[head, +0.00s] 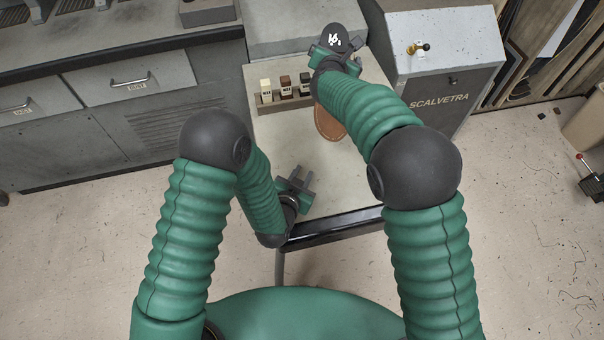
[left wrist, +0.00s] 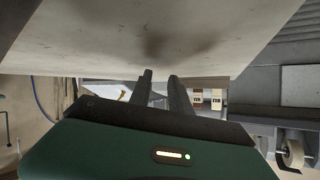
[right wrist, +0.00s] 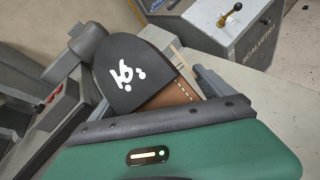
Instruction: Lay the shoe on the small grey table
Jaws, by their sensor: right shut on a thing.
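The shoe shows a black sole with a white mark (head: 334,39) in the head view. In the right wrist view its sole end (right wrist: 125,72) and a stitched brown part (right wrist: 170,97) show. My right gripper (head: 336,52) is shut on the shoe, at the far side of the table. A brown rounded part (head: 328,123) shows beside my right forearm; the arm hides whether it joins the shoe. The small grey table (head: 285,145) has a pale top and a dark front edge. My left gripper (head: 298,182) is open and empty over its near part.
A rack (head: 286,103) with small bottles stands at the table's far left. A grey SCALVETRA cabinet (head: 440,80) with a lever stands to the right. Drawers (head: 122,83) line the left. The table's middle left is clear.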

